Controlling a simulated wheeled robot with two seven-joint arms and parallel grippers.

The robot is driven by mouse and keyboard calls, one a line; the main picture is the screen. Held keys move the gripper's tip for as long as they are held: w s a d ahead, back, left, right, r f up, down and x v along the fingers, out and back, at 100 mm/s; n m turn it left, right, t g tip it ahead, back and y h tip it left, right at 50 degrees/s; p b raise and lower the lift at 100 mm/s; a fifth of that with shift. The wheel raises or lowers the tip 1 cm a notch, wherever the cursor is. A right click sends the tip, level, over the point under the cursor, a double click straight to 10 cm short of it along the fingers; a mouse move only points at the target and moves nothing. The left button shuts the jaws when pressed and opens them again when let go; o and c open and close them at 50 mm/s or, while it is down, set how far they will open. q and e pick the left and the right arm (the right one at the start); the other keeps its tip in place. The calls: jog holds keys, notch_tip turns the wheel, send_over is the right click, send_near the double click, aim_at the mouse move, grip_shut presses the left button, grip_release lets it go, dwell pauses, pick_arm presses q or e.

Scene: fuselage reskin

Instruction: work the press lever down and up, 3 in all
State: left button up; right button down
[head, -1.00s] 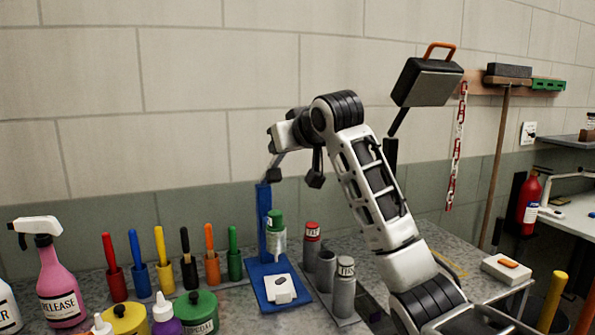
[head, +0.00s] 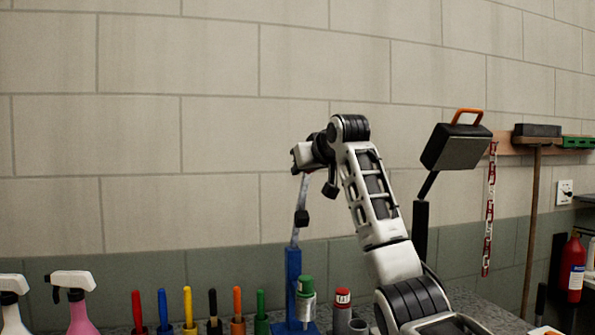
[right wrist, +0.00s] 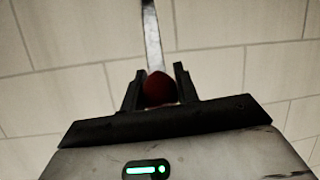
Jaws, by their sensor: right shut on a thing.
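The press has a blue upright column (head: 293,275) at the lower middle of the head view. Its silver lever (head: 303,190) rises steeply from the column top, with a dark block partway along it. My right gripper (head: 298,160) is at the lever's upper end, high above the column. In the right wrist view, my right gripper (right wrist: 159,85) is shut on the lever's red knob (right wrist: 158,90), and the lever bar (right wrist: 152,35) runs away from it. The press base is cut off below the head view. My left gripper is not in view.
A green-capped container (head: 306,285) and a red-capped one (head: 342,298) stand close by the column. Several coloured handles (head: 188,305) stand to its left, with spray bottles (head: 73,285) farther left. A lamp (head: 455,146) stands right of my arm.

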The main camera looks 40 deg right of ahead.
jog(key=c, duration=1.1)
grip_release()
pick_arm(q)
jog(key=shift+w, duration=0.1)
pick_arm(e)
jog(key=shift+w+d, duration=0.1)
jog(key=shift+w, duration=0.05)
jog(key=shift+s+r, duration=0.1)
jog(key=shift+s, duration=0.3)
pick_arm(q)
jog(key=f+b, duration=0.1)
jog(key=b, duration=0.1)
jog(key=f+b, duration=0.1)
jog(key=b, duration=0.1)
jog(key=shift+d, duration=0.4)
pick_arm(e)
jog(key=v, duration=1.5)
jog(key=shift+s, duration=0.1)
